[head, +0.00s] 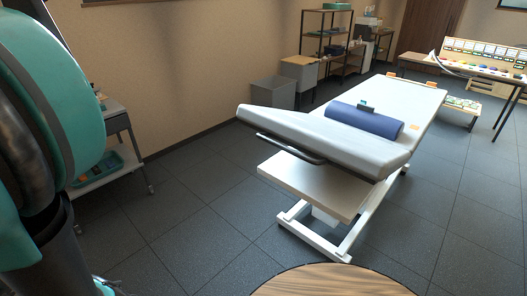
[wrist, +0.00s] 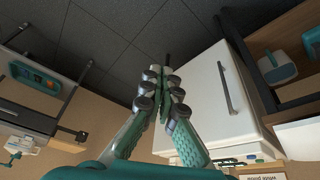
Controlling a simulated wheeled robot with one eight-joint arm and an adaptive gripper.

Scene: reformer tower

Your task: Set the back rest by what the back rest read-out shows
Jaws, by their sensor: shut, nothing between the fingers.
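The white treatment table (head: 330,190) stands in the middle of the head view. Its near section, the back rest (head: 300,131), is tilted, with a dark bar (head: 290,149) along its near edge. A blue bolster (head: 364,121) lies across the table, and a small dark-and-teal device (head: 366,106) sits at it. I cannot tell whether that device is the back rest read-out, and no reading is legible. My gripper (wrist: 166,72) shows in the wrist view, shut and empty, with its fingers together. It points away from the table, which is not recognisable in the wrist view.
A round wooden top (head: 333,284) is at the near edge. A trolley (head: 112,150) stands left, with a grey bin (head: 272,93) and shelving (head: 325,40) along the wall. The wrist view shows a white cabinet (wrist: 215,100) with a handle. Dark floor left of the table is clear.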

